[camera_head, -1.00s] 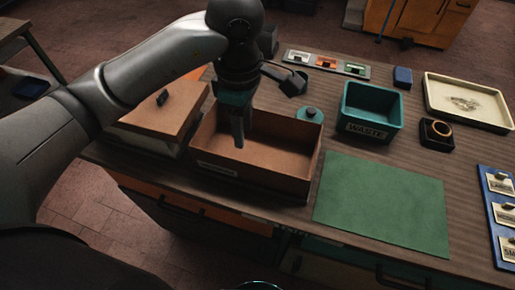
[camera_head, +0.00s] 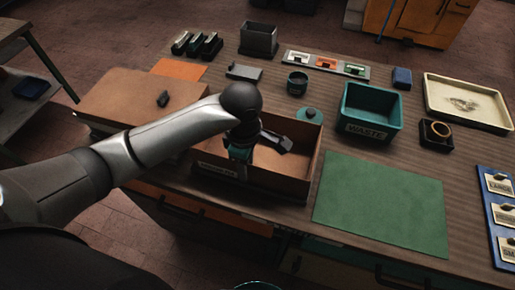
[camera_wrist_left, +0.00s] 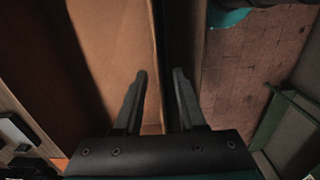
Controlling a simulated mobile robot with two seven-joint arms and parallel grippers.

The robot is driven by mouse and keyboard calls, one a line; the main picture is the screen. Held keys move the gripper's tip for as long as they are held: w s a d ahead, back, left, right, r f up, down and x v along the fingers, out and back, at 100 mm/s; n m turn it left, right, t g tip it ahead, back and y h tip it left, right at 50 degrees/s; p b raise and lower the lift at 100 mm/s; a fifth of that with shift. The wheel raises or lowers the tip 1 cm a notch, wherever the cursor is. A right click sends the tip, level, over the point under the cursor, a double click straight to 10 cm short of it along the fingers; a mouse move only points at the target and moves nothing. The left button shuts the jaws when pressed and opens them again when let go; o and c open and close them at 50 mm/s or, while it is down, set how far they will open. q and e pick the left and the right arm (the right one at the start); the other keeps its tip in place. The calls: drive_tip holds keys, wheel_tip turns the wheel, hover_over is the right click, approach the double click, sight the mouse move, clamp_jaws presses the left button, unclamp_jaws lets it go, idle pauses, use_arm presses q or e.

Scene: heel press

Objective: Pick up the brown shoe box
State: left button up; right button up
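The brown shoe box (camera_head: 300,152) is open-topped, with a pale label on its front wall, and sits at the table's front edge. My left gripper (camera_head: 240,175) is at this front wall, left of its middle, and the arm hides part of the box. In the left wrist view the open fingers (camera_wrist_left: 160,75) point down, one on each side of the box wall's edge (camera_wrist_left: 154,45), with the brown interior to the left. Whether they touch the wall cannot be told. My right gripper is not in view.
A brown-topped box or lid (camera_head: 130,98) with a dark knob lies left of it. A green mat (camera_head: 380,205) and teal waste bin (camera_head: 370,108) are to the right. A teal round lid (camera_head: 309,114), dark cup (camera_head: 297,83) and grey holder (camera_head: 259,40) stand behind.

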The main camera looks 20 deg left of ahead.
use_arm(q)
drive_tip(key=shift+f, duration=0.35)
drive_tip(key=shift+c, duration=0.3)
clamp_jaws()
idle(0.9)
